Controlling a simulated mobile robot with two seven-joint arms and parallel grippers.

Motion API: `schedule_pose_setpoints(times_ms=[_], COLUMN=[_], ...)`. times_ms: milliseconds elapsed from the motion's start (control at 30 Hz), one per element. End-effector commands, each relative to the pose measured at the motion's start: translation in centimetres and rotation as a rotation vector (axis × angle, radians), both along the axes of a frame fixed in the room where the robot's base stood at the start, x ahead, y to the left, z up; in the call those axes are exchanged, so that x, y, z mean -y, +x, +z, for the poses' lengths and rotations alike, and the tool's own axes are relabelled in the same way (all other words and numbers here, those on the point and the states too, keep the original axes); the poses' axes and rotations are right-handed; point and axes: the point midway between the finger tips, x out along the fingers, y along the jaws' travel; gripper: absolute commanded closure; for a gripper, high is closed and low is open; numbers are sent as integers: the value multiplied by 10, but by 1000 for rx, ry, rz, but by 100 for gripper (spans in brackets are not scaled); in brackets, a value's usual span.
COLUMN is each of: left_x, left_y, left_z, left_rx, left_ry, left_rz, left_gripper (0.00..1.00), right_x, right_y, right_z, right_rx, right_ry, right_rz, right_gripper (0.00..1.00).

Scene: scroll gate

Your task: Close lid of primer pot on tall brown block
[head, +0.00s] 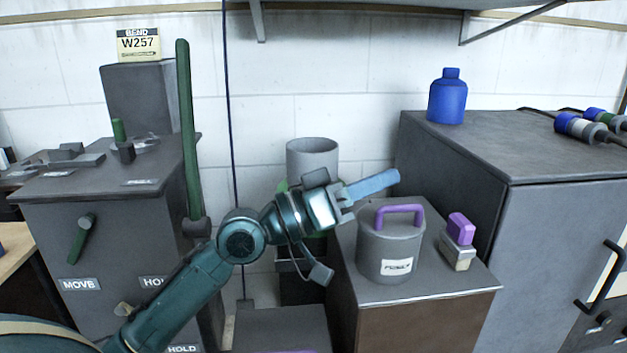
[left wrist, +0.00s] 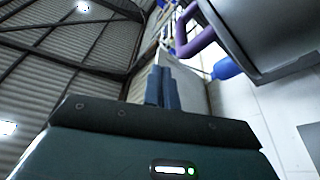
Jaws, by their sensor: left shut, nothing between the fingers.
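The grey primer pot (head: 388,258) stands upright on a tall block with a brown front (head: 410,330). A white label on the pot faces me. Its grey lid with an arched purple handle (head: 400,209) appears to lie over the top; I cannot tell whether it is fully seated. My left gripper (head: 392,178) is shut and empty, its blue fingers just above and behind the handle, apparently apart from it. In the left wrist view, the fingers (left wrist: 162,88) are together, with the purple handle (left wrist: 196,36) and pot (left wrist: 268,35) at upper right. My right gripper is out of view.
A purple-topped small block (head: 460,235) stands right of the pot. A grey cylinder (head: 312,160) is behind my left arm. A grey cabinet (head: 450,165) with a blue bottle (head: 447,97) rises at right. A dark cabinet with levers (head: 110,235) is at left.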

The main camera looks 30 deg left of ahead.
Motion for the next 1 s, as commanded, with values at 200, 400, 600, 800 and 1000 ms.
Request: schedule_pose_setpoints(times_ms=[200, 400, 600, 800, 1000], left_x=[-25, -51, -66, -71, -71], left_y=[-19, -43, -55, -60, -60], left_z=[-8, -17, -19, -19, -18], left_rx=[-2, 2, 3, 4, 4], left_ry=[5, -1, -3, -1, -1], left_rz=[8, 6, 5, 4, 4], left_gripper=[100, 100, 100, 100, 100], right_x=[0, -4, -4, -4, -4], right_y=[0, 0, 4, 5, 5], right_z=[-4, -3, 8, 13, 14], right_rx=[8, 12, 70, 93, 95], right_ry=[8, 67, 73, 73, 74], right_rz=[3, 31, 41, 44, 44], right_gripper=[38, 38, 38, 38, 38])
